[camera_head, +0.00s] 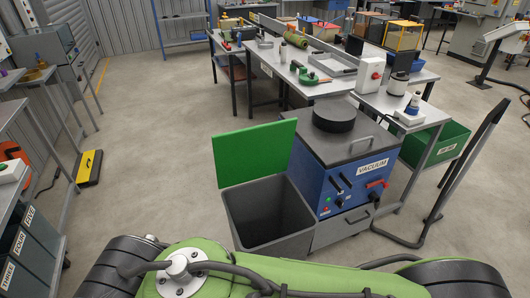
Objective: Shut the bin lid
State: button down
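The bin (285,236) is a dark grey open-topped box on the floor in the lower middle of the head view. Its green lid (245,153) stands raised at the back edge, tilted up, so the bin's mouth is open and its inside looks empty as far as I can see. Nothing touches the lid. My green and black arm links cross the bottom of the picture in front of the bin. My gripper is not in view.
A blue vacuum unit (347,178) with a dark top stands close against the bin's right side. A black-framed trolley handle (455,170) rises further right. Workbenches (310,89) stand behind. Open floor (170,150) lies left of the bin, with a yellow-black block (89,168) beyond.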

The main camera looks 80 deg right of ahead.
aim_at(241, 156)
jog(key=i+l+z, duration=0.15)
jog(key=z, duration=0.3)
jog(key=i+z, duration=0.6)
jog(key=z, duration=0.35)
jog(key=i+j+z, duration=0.15)
jog(key=z, duration=0.3)
jog(key=i+j+z, duration=0.25)
jog(key=z, duration=0.2)
jog(key=i+j+z, duration=0.15)
jog(key=j+z, duration=0.15)
jog(key=z, duration=0.15)
jog(key=i+z, duration=0.2)
jog(key=z, duration=0.2)
jog(key=i+j+z, duration=0.15)
jog(key=z, duration=0.3)
jog(key=i+j+z, duration=0.2)
jog(key=z, duration=0.2)
jog(key=i+j+z, duration=0.15)
jog(key=z, duration=0.25)
jog(key=j+u, duration=0.25)
jog(key=u, duration=0.15)
jog(key=i+j+u, duration=0.15)
jog(key=u, duration=0.2)
jog(key=i+j+u, duration=0.15)
jog(key=u, duration=0.25)
jog(key=i+j+u, duration=0.15)
jog(key=u, duration=0.25)
